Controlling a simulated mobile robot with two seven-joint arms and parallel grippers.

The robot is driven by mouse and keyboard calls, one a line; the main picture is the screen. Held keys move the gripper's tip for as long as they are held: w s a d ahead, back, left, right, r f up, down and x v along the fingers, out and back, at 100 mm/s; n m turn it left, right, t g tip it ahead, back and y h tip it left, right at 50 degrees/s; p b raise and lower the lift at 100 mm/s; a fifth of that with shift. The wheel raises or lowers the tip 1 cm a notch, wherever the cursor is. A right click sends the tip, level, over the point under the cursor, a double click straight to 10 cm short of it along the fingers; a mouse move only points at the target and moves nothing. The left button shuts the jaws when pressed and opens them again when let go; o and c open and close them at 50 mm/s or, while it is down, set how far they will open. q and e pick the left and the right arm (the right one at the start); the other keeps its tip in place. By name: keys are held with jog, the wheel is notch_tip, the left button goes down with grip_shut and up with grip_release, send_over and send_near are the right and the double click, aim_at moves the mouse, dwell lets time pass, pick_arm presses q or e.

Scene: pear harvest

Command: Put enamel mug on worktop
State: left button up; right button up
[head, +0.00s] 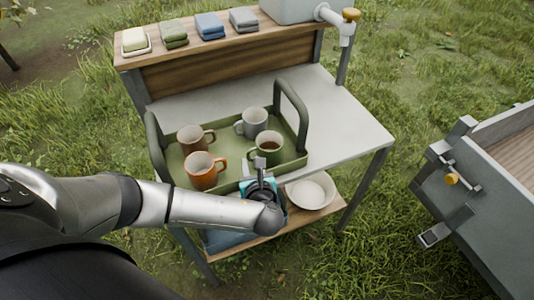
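A green tray (224,184) with two upright handles stands on the light grey worktop (345,130). In it stand a brown mug (190,140), a grey mug (254,120), an orange mug (200,176) and a green mug (268,149) with dark contents. I cannot tell for sure which one is the enamel mug. My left gripper (261,166) is at the tray's front edge, just in front of the green mug. Its fingers are small and partly hidden by my wrist, so I cannot tell whether they are open or touch the mug. My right gripper is out of view.
Folded cloths (209,25) and a soap dish (135,41) lie on the raised back shelf, beside a grey tank with a tap (347,20). A white bowl (310,191) sits on the lower shelf. The worktop right of the tray is clear. A grey cart (490,190) stands at right.

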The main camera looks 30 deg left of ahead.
aim_at(248, 157)
pick_arm(q)
jog(key=b+x, duration=0.1)
jog(key=x, duration=0.4)
jog(key=shift+s+a+f+b, duration=0.1)
jog(key=shift+a+f+b, duration=0.05)
jog(key=shift+b, duration=0.15)
grip_shut()
dwell(1.1)
